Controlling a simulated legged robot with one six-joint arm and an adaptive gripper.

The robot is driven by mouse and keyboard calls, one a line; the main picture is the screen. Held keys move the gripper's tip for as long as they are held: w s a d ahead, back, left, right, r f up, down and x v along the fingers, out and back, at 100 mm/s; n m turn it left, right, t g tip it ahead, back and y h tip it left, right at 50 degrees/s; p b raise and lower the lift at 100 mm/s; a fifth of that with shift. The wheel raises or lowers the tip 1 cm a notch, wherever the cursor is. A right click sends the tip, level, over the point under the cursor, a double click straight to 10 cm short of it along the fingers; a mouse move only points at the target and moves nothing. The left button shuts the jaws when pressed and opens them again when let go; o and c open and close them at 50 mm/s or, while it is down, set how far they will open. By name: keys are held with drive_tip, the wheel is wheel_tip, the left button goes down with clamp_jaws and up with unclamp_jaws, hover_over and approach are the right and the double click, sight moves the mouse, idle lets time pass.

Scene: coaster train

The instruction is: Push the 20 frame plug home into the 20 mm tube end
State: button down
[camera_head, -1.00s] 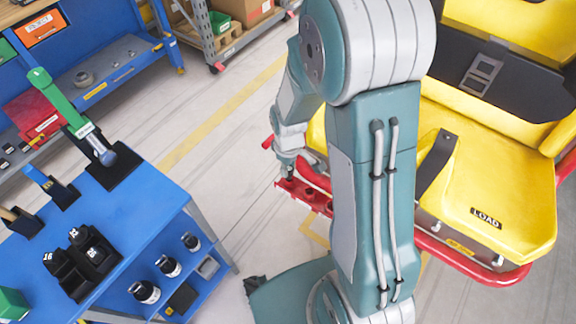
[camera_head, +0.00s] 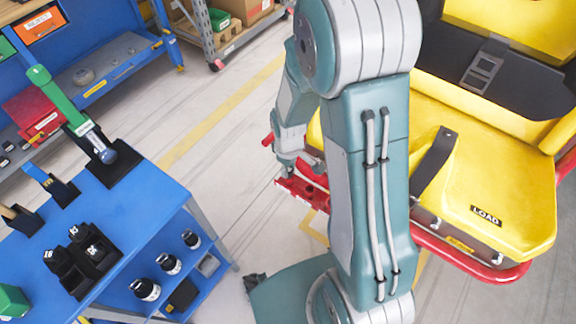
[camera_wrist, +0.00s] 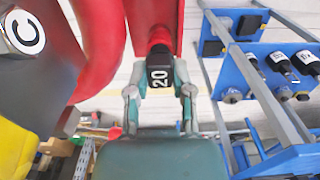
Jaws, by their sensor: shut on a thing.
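The black 20 frame plug (camera_wrist: 160,76), with a white "20" on its face, is between the fingers of my gripper (camera_wrist: 160,96) in the wrist view. My gripper is shut on it. The plug's far end meets the end of a red tube (camera_wrist: 152,22). I cannot tell how deep the plug sits in it. In the head view my gripper (camera_head: 290,165) is at the red frame (camera_head: 304,192) beside the yellow seat, and the plug cannot be made out there.
A yellow seat (camera_head: 490,180) stands right of my arm. A blue cart (camera_head: 120,220) with black plugs in a holder (camera_head: 82,262) is at left. A grey block marked "C" (camera_wrist: 40,75) and a curved red tube (camera_wrist: 100,45) are close left of my gripper. Open floor lies between cart and seat.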

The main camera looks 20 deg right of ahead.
drive_tip(key=shift+f, duration=0.7)
drive_tip(key=shift+c, duration=2.1)
unclamp_jaws()
drive_tip(key=o, duration=0.4)
drive_tip(key=shift+r, duration=3.5)
drive_tip(key=shift+r, duration=0.1)
